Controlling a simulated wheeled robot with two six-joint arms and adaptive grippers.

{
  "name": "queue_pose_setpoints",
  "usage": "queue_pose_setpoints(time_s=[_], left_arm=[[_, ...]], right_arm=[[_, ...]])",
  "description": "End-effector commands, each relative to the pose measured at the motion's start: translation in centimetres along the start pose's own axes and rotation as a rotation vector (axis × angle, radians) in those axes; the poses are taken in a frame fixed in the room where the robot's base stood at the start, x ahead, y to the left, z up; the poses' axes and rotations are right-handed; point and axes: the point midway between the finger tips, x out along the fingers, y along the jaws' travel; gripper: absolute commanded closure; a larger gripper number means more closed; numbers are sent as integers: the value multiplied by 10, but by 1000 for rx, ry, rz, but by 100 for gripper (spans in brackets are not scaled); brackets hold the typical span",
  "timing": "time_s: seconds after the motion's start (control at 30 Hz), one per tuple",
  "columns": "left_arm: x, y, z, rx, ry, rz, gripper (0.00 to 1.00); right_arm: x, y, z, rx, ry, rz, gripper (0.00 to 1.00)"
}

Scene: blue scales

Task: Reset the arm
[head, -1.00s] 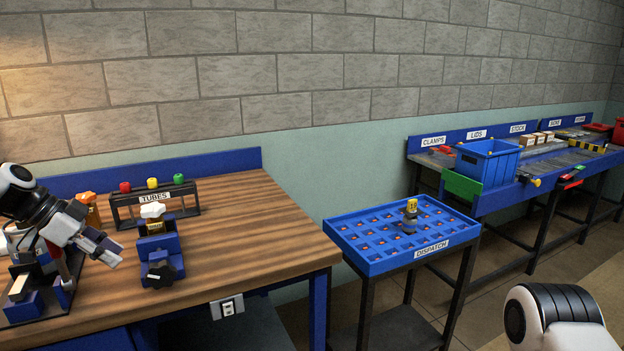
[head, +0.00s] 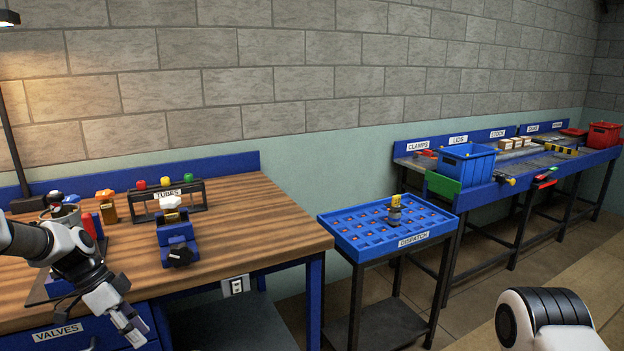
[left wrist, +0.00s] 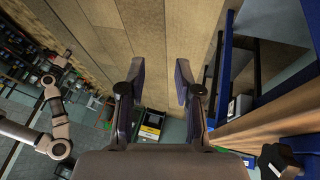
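My left gripper (head: 134,335) hangs in front of the wooden bench's front edge, low at the left of the head view. In the left wrist view its two fingers (left wrist: 162,85) are spread apart with nothing between them, only floor beyond. My left arm comes in from the left edge. Part of my right arm (head: 550,322) shows at the lower right; its gripper is out of the head view.
The wooden bench (head: 255,222) bears a tube rack (head: 168,194), a blue fixture (head: 176,243) and an orange-capped bottle (head: 107,207). A blue dispatch tray (head: 365,252) stands to the right, holding one yellow-topped part (head: 396,202). A blue bin (head: 466,163) sits farther right.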

Motion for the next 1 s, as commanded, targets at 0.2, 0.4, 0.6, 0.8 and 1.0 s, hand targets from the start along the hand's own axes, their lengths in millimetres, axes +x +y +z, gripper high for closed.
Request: queue_pose_setpoints(time_s=[0.2,0.4,0.6,0.8,1.0], left_arm=[[116,53,26,-50,-193,167,67],[245,161,89,-236,-453,226,67],[302,292,158,-558,-615,-2,67],[295,282,146,-949,-340,-383,67],[296,262,137,-1092,-223,-469,67]], right_arm=[[-9,0,0,0,0,0,100],[-19,0,0,0,0,0,100],[-26,0,0,0,0,0,100],[-24,0,0,0,0,0,100],[-24,0,0,0,0,0,100]])
